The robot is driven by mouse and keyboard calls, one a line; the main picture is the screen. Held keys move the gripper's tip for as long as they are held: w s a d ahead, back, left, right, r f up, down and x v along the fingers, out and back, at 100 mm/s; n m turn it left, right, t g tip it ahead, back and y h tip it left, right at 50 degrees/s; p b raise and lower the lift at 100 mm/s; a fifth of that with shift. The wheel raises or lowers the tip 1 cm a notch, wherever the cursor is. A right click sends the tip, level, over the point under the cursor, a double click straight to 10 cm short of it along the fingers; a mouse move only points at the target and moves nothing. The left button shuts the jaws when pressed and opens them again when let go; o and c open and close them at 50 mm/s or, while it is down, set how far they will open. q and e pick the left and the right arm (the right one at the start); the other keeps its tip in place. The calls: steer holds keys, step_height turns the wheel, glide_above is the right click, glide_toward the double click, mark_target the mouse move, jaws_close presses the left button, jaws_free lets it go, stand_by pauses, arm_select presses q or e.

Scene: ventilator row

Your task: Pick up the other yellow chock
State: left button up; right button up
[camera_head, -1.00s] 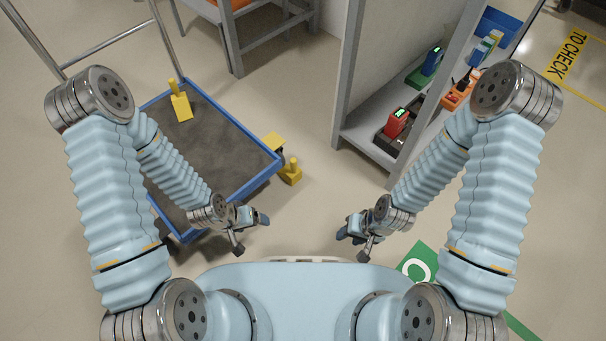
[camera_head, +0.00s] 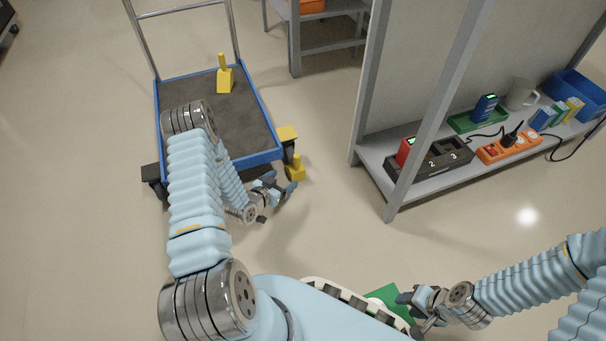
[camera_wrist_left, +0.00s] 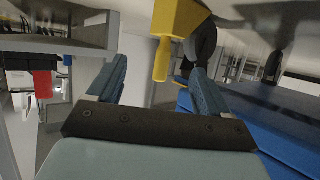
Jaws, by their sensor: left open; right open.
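One yellow chock (camera_head: 225,78) lies on the dark deck of the blue-edged cart. The other yellow chock (camera_head: 296,169) is on the floor by the cart's near right wheel, its handle upright. It also shows in the left wrist view (camera_wrist_left: 176,22), ahead of the jaws, by the dark wheel. My left gripper (camera_head: 283,186) is open and empty, just to the near left of the floor chock and apart from it as far as I can tell. My right gripper (camera_head: 408,311) is open and empty at the lower right, over the floor near a green mark.
The cart's blue edge (camera_head: 250,157) and yellow corner piece (camera_head: 287,133) are close to my left gripper. A grey shelf (camera_head: 434,183) with a charger (camera_head: 436,160) and an orange power strip (camera_head: 509,147) stands at right. Floor between cart and shelf is clear.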

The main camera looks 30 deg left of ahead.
mark_target(296, 169)
arm_select(q)
steer(key=x, duration=0.5)
steer(key=shift+f+b, duration=0.1)
steer(key=shift+b, duration=0.3)
steer(key=b+x, duration=0.1)
steer(key=x, duration=0.3)
steer(key=shift+w+a+f, duration=0.1)
steer(key=shift+w+a, duration=0.1)
steer(key=shift+w, duration=0.4)
steer(key=c, duration=1.4)
